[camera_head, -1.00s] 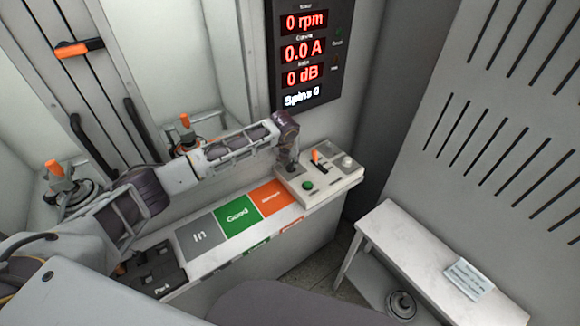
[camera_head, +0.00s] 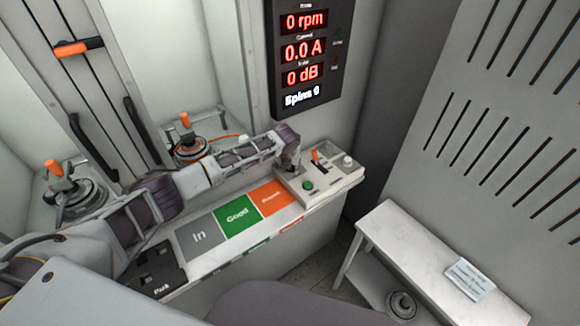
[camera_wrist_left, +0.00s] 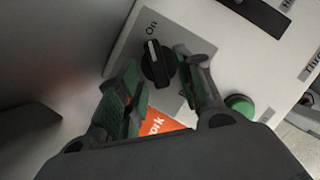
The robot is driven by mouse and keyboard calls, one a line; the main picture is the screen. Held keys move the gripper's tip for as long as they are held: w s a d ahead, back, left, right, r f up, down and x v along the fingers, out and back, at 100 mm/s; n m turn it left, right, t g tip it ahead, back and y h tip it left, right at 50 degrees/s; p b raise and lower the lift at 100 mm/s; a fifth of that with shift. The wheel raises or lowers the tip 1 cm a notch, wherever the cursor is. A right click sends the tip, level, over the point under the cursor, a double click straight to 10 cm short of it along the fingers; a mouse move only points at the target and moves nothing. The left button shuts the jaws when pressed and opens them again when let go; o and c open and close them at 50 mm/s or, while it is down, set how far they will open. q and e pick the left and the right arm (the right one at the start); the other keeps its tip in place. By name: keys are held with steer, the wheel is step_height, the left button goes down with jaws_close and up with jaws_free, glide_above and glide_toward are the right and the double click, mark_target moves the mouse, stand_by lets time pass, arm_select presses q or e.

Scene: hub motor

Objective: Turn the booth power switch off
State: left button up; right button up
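The booth power switch (camera_wrist_left: 157,64) is a black rotary knob on a grey plate in the left wrist view. Its white line points towards the printed word "On". My left gripper (camera_wrist_left: 160,72) is open, with one green-padded finger on each side of the knob. I cannot tell whether either finger touches it. In the head view my left gripper (camera_head: 290,163) points down at the left end of the control box (camera_head: 325,199), and it hides the knob there. My right gripper is not in view.
The box also carries a green button (camera_head: 308,185) and an orange-tipped lever (camera_head: 316,157). A display (camera_head: 305,50) reads 0 rpm and 0.0 A above. The bench has "In", green "Good" (camera_head: 237,216) and orange (camera_head: 272,197) zones. A white side table (camera_head: 410,245) stands right.

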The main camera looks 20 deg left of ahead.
arm_select(q)
jaws_close()
